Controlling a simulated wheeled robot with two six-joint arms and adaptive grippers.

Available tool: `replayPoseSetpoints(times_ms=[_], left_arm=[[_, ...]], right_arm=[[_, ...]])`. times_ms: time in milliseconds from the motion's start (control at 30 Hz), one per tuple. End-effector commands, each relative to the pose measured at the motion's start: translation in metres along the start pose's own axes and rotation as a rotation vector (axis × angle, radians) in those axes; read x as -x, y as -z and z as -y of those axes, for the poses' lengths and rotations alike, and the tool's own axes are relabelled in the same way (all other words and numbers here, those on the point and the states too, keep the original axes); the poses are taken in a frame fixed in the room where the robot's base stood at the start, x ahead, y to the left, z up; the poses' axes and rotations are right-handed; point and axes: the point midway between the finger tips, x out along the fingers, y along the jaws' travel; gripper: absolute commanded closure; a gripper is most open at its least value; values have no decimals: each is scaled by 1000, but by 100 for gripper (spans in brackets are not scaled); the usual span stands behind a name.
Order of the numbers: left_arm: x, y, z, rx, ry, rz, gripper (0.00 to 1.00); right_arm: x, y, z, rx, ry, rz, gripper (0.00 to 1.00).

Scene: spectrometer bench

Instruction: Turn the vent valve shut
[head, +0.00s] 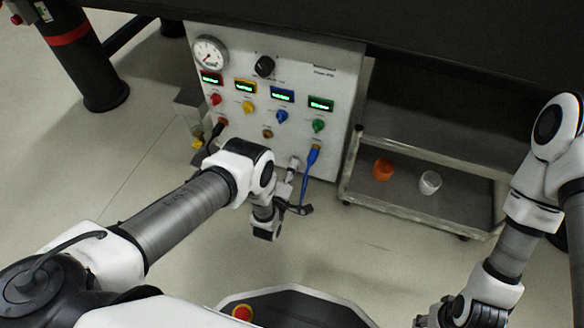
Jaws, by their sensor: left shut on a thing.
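The white instrument panel (340,85) stands under the dark bench. The vent valve (294,161) appears to be the small silvery fitting low on the panel, left of a blue cable. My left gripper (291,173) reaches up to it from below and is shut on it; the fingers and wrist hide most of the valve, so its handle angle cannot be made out. My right gripper (434,316) is low at the right, at the bottom edge, far from the panel. Its fingers are too unclear to tell open from shut.
The blue cable (309,172) hangs close beside my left gripper, and a dark cable (214,134) hangs further left. The panel carries a gauge (209,52), a black knob (264,66) and several coloured knobs. A low cart (395,203) holds an orange cup (382,169) and a white cup (430,182).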

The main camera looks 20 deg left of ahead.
Motion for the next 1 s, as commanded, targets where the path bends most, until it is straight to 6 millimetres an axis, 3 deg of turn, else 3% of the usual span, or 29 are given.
replayPoseSetpoints(times_ms=[300,767,800,833,867,1000], left_arm=[[-1,1,0,108,-2,-2,99],[-1,1,0,122,-2,-2,99],[-1,1,0,122,-2,-2,54],[-1,1,0,122,-2,-2,44],[-1,1,0,122,-1,-2,39],[-1,0,0,122,-1,-1,39]], right_arm=[[3,0,0,0,0,0,60],[3,0,0,0,0,0,60],[3,0,0,0,0,0,60],[3,0,0,0,0,0,60],[3,0,0,0,0,0,60],[3,0,0,0,0,0,60]])
